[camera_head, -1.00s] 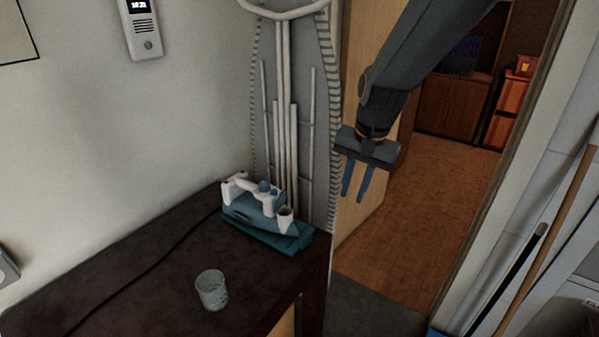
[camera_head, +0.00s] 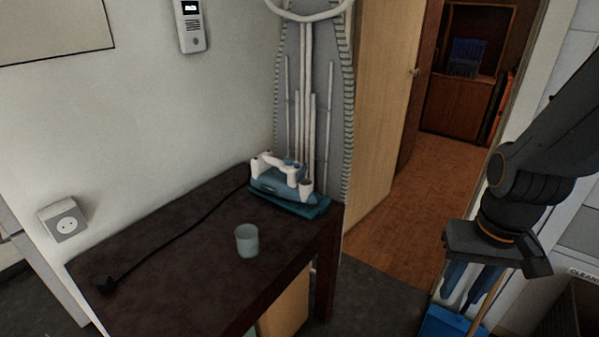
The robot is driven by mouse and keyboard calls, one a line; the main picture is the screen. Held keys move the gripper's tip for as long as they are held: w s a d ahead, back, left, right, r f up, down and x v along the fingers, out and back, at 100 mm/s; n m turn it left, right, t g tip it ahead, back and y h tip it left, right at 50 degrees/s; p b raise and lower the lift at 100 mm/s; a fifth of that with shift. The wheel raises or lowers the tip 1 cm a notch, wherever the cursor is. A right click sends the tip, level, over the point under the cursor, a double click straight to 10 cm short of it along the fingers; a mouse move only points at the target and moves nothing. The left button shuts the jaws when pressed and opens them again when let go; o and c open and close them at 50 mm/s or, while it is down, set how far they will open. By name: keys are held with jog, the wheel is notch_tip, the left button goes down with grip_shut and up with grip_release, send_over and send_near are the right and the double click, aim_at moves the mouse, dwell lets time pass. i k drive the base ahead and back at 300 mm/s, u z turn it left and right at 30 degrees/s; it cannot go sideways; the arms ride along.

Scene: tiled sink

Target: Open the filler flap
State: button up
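A teal and white steam iron (camera_head: 268,181) stands on its teal base at the far right corner of the dark table (camera_head: 190,262). A short white spout-like part (camera_head: 306,187) rises at its right end. The filler flap is too small to make out, so I cannot tell whether it is open or shut. My gripper (camera_head: 469,284) hangs at the lower right, well to the right of the iron and clear of the table. Its two blue fingers point down with a gap between them, and nothing shows in it.
A clear cup (camera_head: 247,240) stands in front of the iron. A black cord runs left along the table to a plug (camera_head: 107,285). An ironing board (camera_head: 318,100) leans behind the iron. A wall socket (camera_head: 65,222) is at left. The doorway floor (camera_head: 400,215) is clear.

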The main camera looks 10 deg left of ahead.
aim_at(301, 174)
jog(key=u, duration=0.55)
jog(key=i, duration=1.15)
jog(key=z, duration=0.05)
